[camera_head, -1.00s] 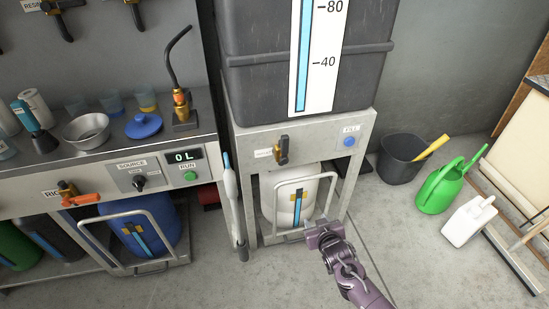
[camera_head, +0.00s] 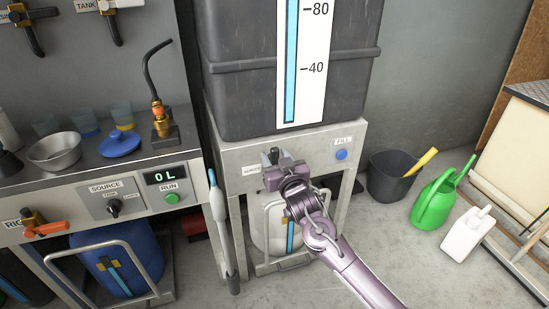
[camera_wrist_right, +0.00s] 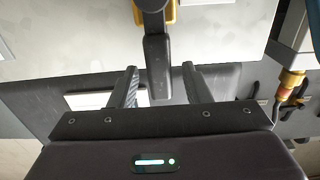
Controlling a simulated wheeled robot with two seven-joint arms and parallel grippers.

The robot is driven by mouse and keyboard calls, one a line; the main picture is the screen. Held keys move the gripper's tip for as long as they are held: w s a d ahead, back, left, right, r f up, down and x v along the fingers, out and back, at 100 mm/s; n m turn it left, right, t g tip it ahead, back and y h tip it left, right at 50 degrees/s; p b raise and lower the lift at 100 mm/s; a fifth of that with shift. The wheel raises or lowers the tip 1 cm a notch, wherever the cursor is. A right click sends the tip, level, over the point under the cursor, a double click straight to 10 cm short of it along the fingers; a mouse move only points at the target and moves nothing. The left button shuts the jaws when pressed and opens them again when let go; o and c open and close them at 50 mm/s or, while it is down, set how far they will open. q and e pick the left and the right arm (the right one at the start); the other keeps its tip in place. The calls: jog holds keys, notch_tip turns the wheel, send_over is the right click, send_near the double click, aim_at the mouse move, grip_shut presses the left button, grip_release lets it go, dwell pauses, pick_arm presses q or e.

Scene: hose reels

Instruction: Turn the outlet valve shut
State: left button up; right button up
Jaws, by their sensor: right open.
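The outlet valve (camera_head: 265,158) sits on the pale front panel of the tank stand, beside a small label (camera_head: 251,170). My right gripper (camera_head: 274,162) is in front of it and covers most of it in the head view. In the right wrist view, the valve's dark handle (camera_wrist_right: 158,62) hangs between the two open fingers of the right gripper (camera_wrist_right: 160,70), with a gap on each side. A bit of its yellow body (camera_wrist_right: 170,12) shows at the top edge. My left gripper is not in view.
The grey tank (camera_head: 235,90) stands above the panel, with a blue fill button (camera_head: 341,155) at right. A white canister (camera_head: 268,232) stands below. A pale wand (camera_head: 217,205) hangs at the stand's left. A bucket (camera_head: 390,180) and green watering can (camera_head: 432,204) are on the floor.

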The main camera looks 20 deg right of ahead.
jog(key=shift+w, duration=0.55)
jog(key=shift+c, duration=0.2)
grip_shut()
